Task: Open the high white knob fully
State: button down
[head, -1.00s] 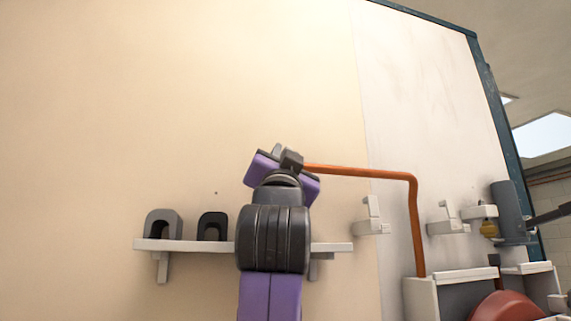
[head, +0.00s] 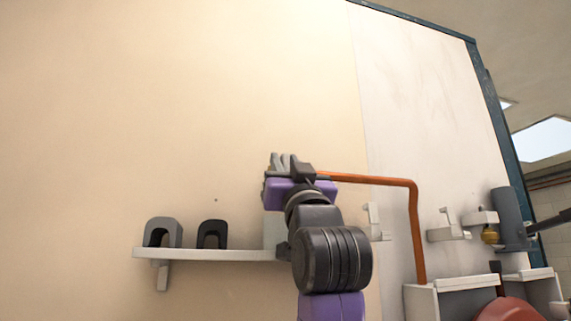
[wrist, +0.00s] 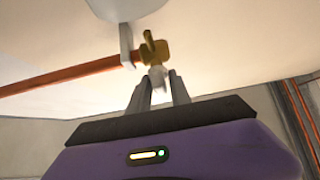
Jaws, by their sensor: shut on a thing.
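The white knob (wrist: 157,77) sits on a brass valve (wrist: 155,50) in the wrist view. A copper pipe (wrist: 75,76) runs into the valve from the left. My gripper (wrist: 160,84) is shut on the knob, with one grey finger on each side of it. In the head view my gripper (head: 283,163) is raised against the wall, at the left end of the copper pipe (head: 365,180). The knob and valve cannot be made out there, as my gripper and wrist cover that spot.
A shelf (head: 205,254) at lower left bears a grey arch-shaped block (head: 172,226) and a black one (head: 212,228). White brackets (head: 447,232) and grey-white boxes (head: 452,284) stand at right. The wall above my gripper is clear.

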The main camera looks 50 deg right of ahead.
jog(key=shift+w+f, duration=0.1)
jog(key=c, duration=1.4)
grip_release()
jog(key=b+v, duration=0.2)
jog(key=v, duration=0.5)
jog(key=shift+s+a+f, duration=0.1)
jog(key=shift+s+f, duration=0.15)
jog(key=shift+s, duration=0.05)
